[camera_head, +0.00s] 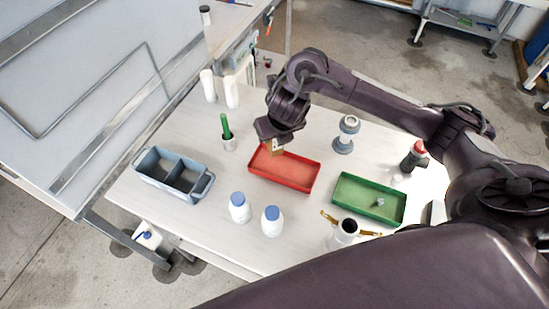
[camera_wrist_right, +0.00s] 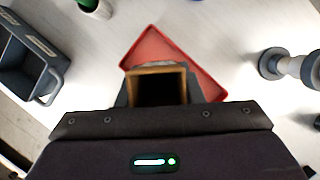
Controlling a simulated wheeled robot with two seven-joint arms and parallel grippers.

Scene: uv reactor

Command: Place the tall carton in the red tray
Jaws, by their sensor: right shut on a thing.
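The tall carton is held in my right gripper (camera_head: 276,140). In the head view only a small tan part of the carton (camera_head: 277,148) shows below the fingers. In the right wrist view the carton (camera_wrist_right: 157,70) shows its tan rim and dark inside between the fingers. The red tray (camera_head: 284,184) lies on the table, with the carton over its back left part. The tray also shows behind the carton in the right wrist view (camera_wrist_right: 198,66). I cannot tell whether the carton touches the tray floor. My left gripper is not in view.
A green tray (camera_head: 369,213) lies right of the red one. A grey two-part bin (camera_head: 207,186) stands at the left. Two blue-capped white bottles (camera_head: 240,208) stand in front. A green-handled item in a cup (camera_head: 227,136) and a grey-white canister (camera_head: 347,135) stand near the arm.

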